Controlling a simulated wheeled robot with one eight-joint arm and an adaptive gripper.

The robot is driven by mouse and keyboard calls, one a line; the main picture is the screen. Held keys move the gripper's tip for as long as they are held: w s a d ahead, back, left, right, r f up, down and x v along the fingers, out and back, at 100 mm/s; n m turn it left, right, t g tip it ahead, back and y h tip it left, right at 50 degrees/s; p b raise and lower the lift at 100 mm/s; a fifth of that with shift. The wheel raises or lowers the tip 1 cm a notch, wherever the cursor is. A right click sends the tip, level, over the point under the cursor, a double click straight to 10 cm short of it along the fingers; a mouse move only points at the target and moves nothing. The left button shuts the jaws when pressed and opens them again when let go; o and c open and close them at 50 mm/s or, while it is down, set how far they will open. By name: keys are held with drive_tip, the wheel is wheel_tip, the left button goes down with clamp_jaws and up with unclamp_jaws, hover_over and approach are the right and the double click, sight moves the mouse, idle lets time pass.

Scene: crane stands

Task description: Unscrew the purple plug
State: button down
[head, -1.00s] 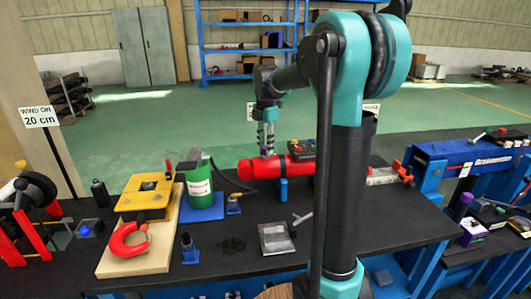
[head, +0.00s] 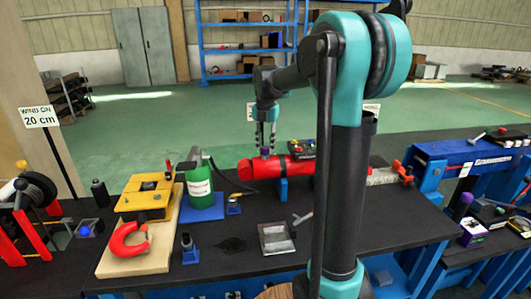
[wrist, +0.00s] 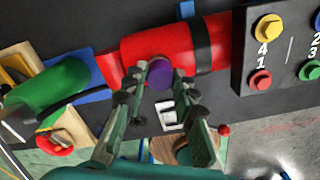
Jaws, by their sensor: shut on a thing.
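The purple plug (wrist: 160,73) sits at the top of the red cylinder (wrist: 165,45), which lies on its side. In the head view the plug (head: 265,151) is a small purple spot above the cylinder's left part (head: 262,168). My gripper (wrist: 161,82) points down at the plug from above, with one fingertip on each side of it, shut on it. In the head view my gripper (head: 265,148) hangs upright over the cylinder. The cylinder's hole is hidden, so I cannot tell how deep the plug sits.
A green bottle (head: 200,185) stands left of the cylinder, with a black hose between them. A box with coloured buttons (wrist: 275,50) is close on the other side. A grey metal tray (head: 276,240) lies in front. The dark bench top is partly clear.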

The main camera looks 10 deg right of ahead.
drive_tip(key=c, duration=1.2)
unclamp_jaws()
drive_tip(key=shift+o, duration=0.2)
drive_tip(key=shift+c, duration=0.7)
